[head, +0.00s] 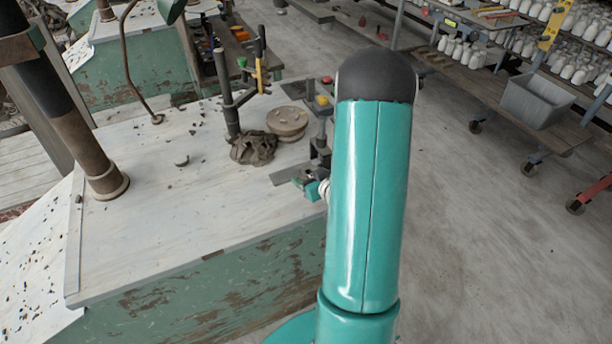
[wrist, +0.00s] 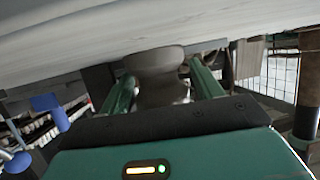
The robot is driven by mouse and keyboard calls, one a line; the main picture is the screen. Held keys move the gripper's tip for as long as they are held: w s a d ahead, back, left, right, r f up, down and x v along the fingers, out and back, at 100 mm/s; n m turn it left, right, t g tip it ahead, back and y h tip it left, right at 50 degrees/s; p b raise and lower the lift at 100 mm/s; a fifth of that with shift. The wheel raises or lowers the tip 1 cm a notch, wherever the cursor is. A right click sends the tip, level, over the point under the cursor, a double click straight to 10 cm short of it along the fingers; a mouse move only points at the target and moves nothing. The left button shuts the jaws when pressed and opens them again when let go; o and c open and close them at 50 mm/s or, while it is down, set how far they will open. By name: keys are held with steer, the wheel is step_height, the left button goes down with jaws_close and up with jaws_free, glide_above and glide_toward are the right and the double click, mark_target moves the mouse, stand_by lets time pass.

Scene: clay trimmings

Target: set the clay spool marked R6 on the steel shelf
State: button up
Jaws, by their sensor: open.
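In the wrist view a grey-brown, waisted clay piece (wrist: 155,62), like a spool, sits between the two green fingers of my gripper (wrist: 158,76). The fingers stand apart on either side of it, and I cannot tell whether they touch it. No R6 mark is legible. In the head view my gripper (head: 308,182) is low at the right end of the pale worktop (head: 190,220), partly hidden by my arm. I cannot make out the spool there. Racks with metal frames (head: 500,75) stand at the upper right; I cannot tell which is the steel shelf.
A round brown disc (head: 287,122), a dark crumpled lump (head: 254,148) and a tool post (head: 228,100) stand close to my gripper. A thick pipe (head: 95,160) rises at the left. A grey bin (head: 537,100) sits on a wheeled rack. Floor between is clear.

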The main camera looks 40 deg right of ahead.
steer(key=shift+s, duration=0.1)
steer(key=c, duration=1)
steer(key=shift+r, duration=0.1)
